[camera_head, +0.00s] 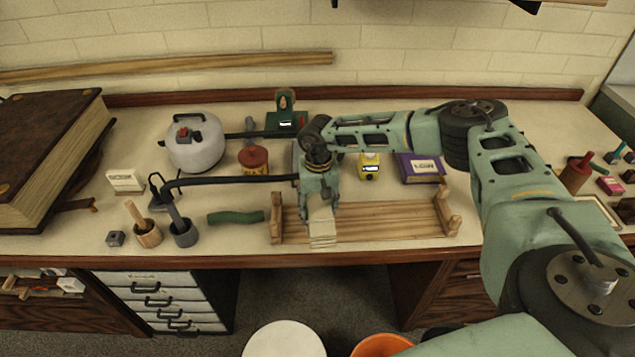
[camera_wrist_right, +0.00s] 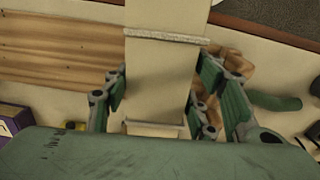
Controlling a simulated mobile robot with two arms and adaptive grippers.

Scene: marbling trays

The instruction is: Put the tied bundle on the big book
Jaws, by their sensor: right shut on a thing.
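The tied bundle (camera_head: 322,226) is a narrow cream stack with cord bands across it. In the right wrist view the bundle (camera_wrist_right: 165,75) runs between the green finger pads. My right gripper (camera_head: 319,206) is shut on it, at the left end of the wooden rack near the table's front edge. The big book (camera_head: 40,130) is brown, thick and closed, with pale page edges; it lies at the far left of the table, well left of the gripper. My left gripper is not in view.
Between gripper and book stand a white kettle-like vessel (camera_head: 195,145), a small white card (camera_head: 125,181), cups with handles (camera_head: 184,234) and a green curved piece (camera_head: 236,217).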

